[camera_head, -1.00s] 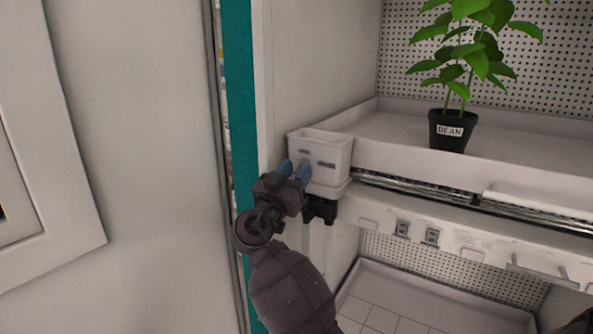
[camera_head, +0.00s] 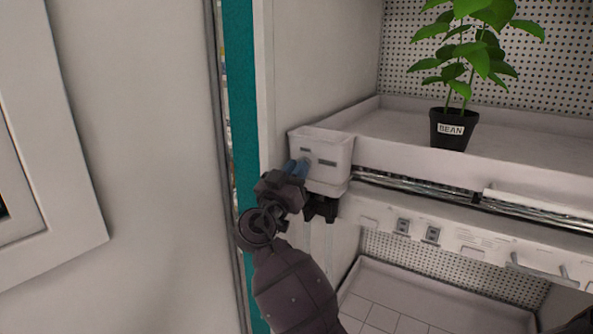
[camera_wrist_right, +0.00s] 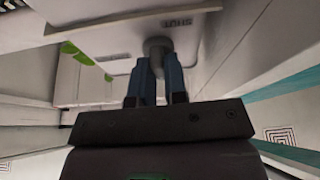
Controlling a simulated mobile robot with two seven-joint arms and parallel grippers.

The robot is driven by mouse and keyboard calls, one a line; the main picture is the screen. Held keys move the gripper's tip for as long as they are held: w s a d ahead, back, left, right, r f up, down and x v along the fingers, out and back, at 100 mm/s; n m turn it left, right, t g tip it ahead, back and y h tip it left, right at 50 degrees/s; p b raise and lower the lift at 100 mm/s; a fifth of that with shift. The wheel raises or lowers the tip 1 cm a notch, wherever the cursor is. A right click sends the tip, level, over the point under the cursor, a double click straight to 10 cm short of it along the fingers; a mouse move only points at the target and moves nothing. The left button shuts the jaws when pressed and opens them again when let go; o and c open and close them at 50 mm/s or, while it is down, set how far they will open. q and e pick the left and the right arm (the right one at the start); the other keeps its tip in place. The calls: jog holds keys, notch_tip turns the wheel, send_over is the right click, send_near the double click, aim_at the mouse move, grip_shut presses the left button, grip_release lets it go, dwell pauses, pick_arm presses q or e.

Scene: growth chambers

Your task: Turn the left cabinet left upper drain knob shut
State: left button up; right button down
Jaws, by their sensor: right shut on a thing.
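My right gripper (camera_head: 298,168) is at the front of the small white box (camera_head: 327,148) at the left end of the upper shelf. In the right wrist view its two blue fingers (camera_wrist_right: 155,82) are shut on a grey round knob (camera_wrist_right: 158,46), which sticks out of a pale panel. The word SHUT (camera_wrist_right: 177,23) is printed on the panel beside the knob. In the head view the fingers hide the knob. Which way the knob's mark points cannot be told. My left gripper is not seen.
A potted plant labelled BEAN (camera_head: 451,129) stands on the upper tray (camera_head: 400,150), right of the box. A black bracket (camera_head: 321,209) is under the box. A lower tray (camera_head: 385,300) lies below. A teal cabinet edge (camera_head: 240,100) runs close to the left of my gripper.

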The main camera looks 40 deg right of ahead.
pick_arm(q)
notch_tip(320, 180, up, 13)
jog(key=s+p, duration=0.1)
jog(key=p, duration=1.3)
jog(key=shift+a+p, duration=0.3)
jog(key=shift+p, duration=0.05)
pick_arm(e)
jog(key=n+t+y, duration=0.1)
jog(key=n+y, duration=0.1)
jog(key=n, duration=0.5)
jog(key=n+t+y, duration=0.1)
jog(key=n+y, duration=0.2)
jog(key=n, duration=0.4)
jog(key=n+t+y, duration=0.1)
jog(key=n+y, duration=0.1)
jog(key=n, duration=0.5)
jog(key=shift+s+d+r+t+y, duration=0.1)
jog(key=shift+r+t+y, duration=0.2)
jog(key=shift+r, duration=0.1)
jog(key=shift+n, duration=0.4)
